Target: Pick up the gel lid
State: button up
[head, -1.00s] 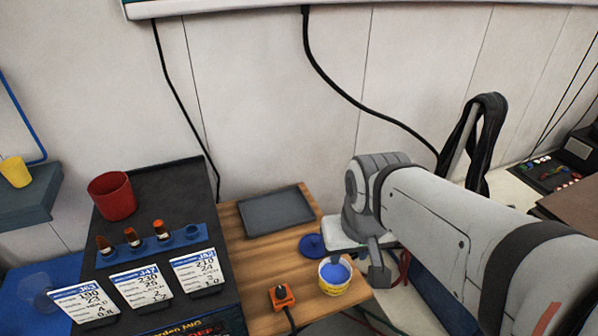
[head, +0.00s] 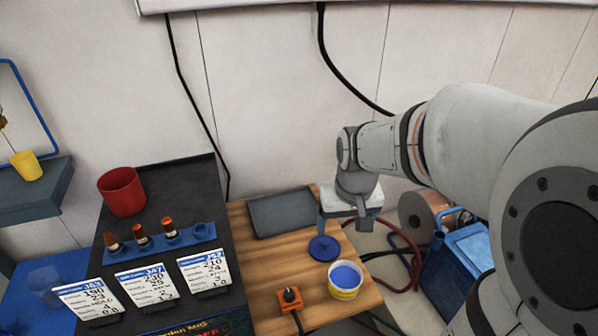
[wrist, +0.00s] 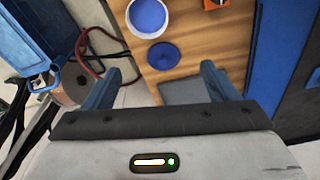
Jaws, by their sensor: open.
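The gel lid is a dark blue round disc with a small knob (head: 323,248). It lies on the wooden table top behind the tub of blue gel (head: 345,280), which stands open. In the wrist view the lid (wrist: 164,56) shows just ahead of the space between my fingers, with the gel tub (wrist: 149,17) beyond it. My gripper (head: 343,224) is open and empty, its fingers pointing down, behind and slightly right of the lid in the head view. In the wrist view the two fingers (wrist: 160,72) are spread wide with nothing between them.
A grey tray (head: 282,213) lies at the table's back. An orange device with a black knob and cable (head: 289,297) sits left of the tub. The dark welder top (head: 180,185) rises to the left with a red cup (head: 121,192). Red hoses (head: 405,250) hang right.

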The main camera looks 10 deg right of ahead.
jog(key=o, duration=0.4)
jog(key=w+f+g, duration=0.1)
jog(key=w+f, duration=0.6)
jog(key=shift+w+a+f+b, duration=0.15)
jog(key=shift+w+f+b, duration=0.1)
jog(key=shift+f+b, duration=0.15)
send_over(325, 243)
notch_tip(325, 243, down, 7)
jog(key=shift+g, duration=0.3)
jog(key=shift+f, duration=4.2)
